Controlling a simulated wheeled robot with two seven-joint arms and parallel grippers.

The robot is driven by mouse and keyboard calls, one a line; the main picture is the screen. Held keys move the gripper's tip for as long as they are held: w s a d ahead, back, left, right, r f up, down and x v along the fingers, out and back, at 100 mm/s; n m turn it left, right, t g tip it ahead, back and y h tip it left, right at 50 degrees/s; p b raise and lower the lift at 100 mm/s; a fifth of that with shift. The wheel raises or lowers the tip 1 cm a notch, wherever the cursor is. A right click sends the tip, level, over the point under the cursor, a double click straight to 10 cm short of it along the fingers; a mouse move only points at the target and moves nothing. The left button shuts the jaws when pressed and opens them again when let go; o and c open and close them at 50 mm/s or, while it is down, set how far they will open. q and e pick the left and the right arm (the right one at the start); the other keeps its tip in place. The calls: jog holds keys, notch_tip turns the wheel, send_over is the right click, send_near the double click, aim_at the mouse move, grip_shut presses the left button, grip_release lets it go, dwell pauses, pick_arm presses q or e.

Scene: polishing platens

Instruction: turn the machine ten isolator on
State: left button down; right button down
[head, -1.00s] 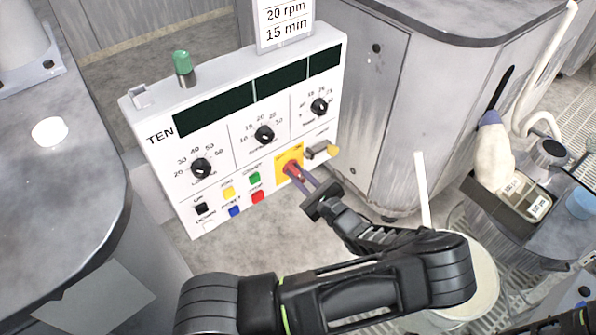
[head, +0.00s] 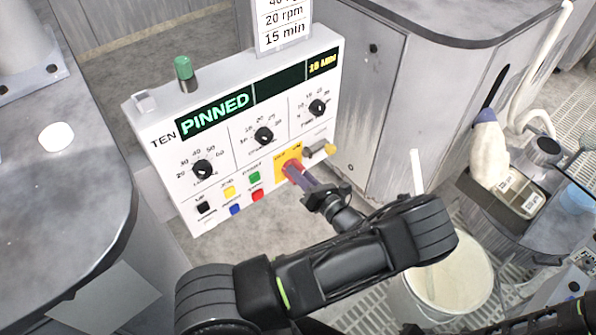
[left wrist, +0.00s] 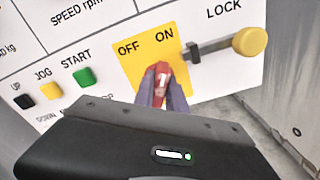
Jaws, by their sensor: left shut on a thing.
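The machine TEN control panel (head: 220,193) is white, and its displays are lit, one reading "PINNED" and one on the right in yellow. The isolator is a red handle (left wrist: 160,82) on a yellow plate (left wrist: 134,66) marked OFF and ON. The handle's top leans toward the ON side in the left wrist view. My left gripper (head: 301,176) is shut on the red handle, its fingers on either side of it. It also shows in the left wrist view (left wrist: 163,96). My right gripper is not in view.
A lock with a yellow knob (left wrist: 250,41) and a dark bar sits just right of the yellow plate. START (left wrist: 85,77) and JOG buttons are to its left. A grey cabinet (head: 372,110) stands close on the right. A pale bucket (head: 405,300) is below my left arm.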

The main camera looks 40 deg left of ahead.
pick_arm(q)
jog(key=shift+f+m, duration=0.1)
jog(key=shift+m, duration=1.2)
jog(key=c, duration=1.4)
grip_release()
jog(key=shift+o, duration=0.2)
jog(key=v, duration=0.8)
jog(key=shift+a, duration=0.1)
